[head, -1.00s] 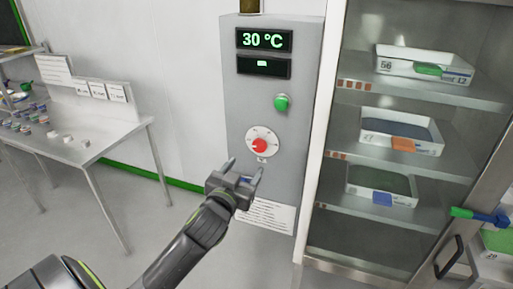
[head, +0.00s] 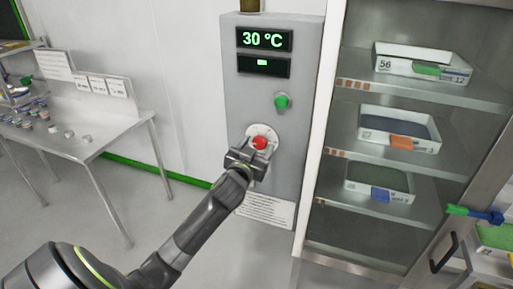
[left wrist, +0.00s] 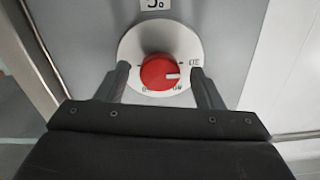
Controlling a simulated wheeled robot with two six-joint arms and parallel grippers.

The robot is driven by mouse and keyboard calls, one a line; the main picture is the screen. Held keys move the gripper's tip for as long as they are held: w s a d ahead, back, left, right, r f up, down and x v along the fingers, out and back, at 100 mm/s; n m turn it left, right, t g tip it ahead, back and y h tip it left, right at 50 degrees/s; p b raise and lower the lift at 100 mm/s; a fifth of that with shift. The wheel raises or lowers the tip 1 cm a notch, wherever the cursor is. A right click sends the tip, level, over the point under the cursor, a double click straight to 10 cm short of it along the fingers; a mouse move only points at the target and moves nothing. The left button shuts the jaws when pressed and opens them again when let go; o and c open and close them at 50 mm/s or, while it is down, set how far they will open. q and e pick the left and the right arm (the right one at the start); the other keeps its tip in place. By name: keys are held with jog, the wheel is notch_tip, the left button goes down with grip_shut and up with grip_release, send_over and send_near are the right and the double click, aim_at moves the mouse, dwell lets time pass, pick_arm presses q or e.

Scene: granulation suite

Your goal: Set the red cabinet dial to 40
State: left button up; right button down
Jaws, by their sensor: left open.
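The red dial (head: 259,143) sits on a round white scale plate on the front of the grey cabinet (head: 238,103). The upper display (head: 264,40) reads 30 °C; the lower display (head: 263,66) shows a small green mark. My left gripper (head: 258,150) is open at the dial, its fingers on either side of it. In the left wrist view the dial (left wrist: 160,72) lies between the spread fingers (left wrist: 163,85), with visible gaps on both sides. Its white pointer mark points right in that view. The scale figures are partly hidden or too blurred to read fully. My right gripper is not in view.
A green knob (head: 281,102) sits above the dial, and a printed sheet (head: 266,211) is below it. A glass-fronted cabinet with trays (head: 401,129) on shelves stands close on the right. A metal table (head: 91,147) with small items stands left.

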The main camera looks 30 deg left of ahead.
pick_arm(q)
jog(key=c, duration=1)
jog(key=shift+o, duration=0.2)
jog(key=shift+r+m+p, duration=0.15)
jog(key=shift+m+p, duration=0.55)
jog(key=shift+m, duration=0.3)
jog(key=m+p, duration=0.2)
jog(key=m, duration=0.2)
jog(key=m+p, duration=0.2)
jog(key=m, duration=0.1)
jog(key=shift+m, duration=0.3)
jog(key=shift+m+p, duration=0.5)
jog(key=shift+m, duration=0.7)
